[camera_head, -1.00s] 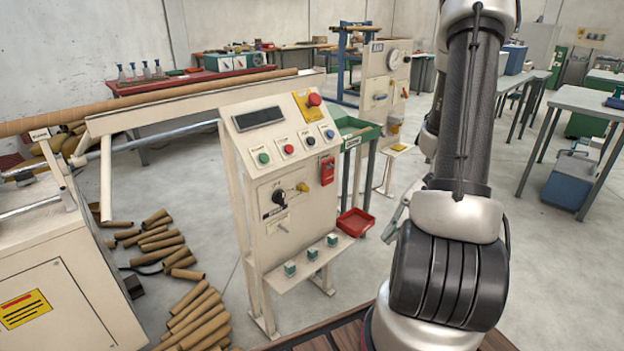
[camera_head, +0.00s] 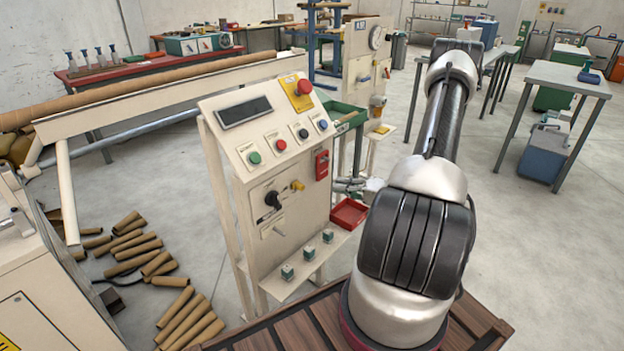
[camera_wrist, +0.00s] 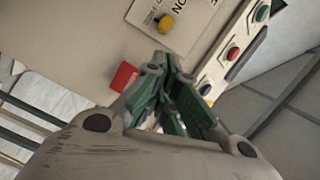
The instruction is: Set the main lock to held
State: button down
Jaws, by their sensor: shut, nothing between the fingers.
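The cream control panel (camera_head: 252,187) stands in the middle of the head view. It carries a black rotary handle (camera_head: 272,199), a yellow knob (camera_head: 298,186) and a red lock-like block (camera_head: 322,165). Which one is the main lock cannot be read from the labels. In the wrist view the yellow knob (camera_wrist: 166,22) is at the top and the red block (camera_wrist: 123,77) is left of my gripper (camera_wrist: 168,80). My gripper is shut and empty, with its green-padded fingers toward the panel. In the head view my gripper (camera_head: 352,187) shows at the panel's right edge, partly hidden.
Above the controls are a row of push buttons (camera_head: 279,145), a dark display (camera_head: 244,112) and a red emergency button (camera_head: 304,87). A shelf with small green-grey blocks (camera_head: 308,253) juts out below. A red tray (camera_head: 349,214) sits to the right. Cardboard tubes (camera_head: 187,322) lie on the floor.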

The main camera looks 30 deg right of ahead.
aim_at(298, 186)
jog(key=shift+a, duration=0.1)
dwell(0.3)
jog(key=x, duration=1)
jog(key=shift+s, duration=0.1)
jog(key=a, duration=0.1)
jog(key=s+a, duration=0.1)
jog(key=a, duration=0.2)
jog(key=shift+s+a, duration=0.35)
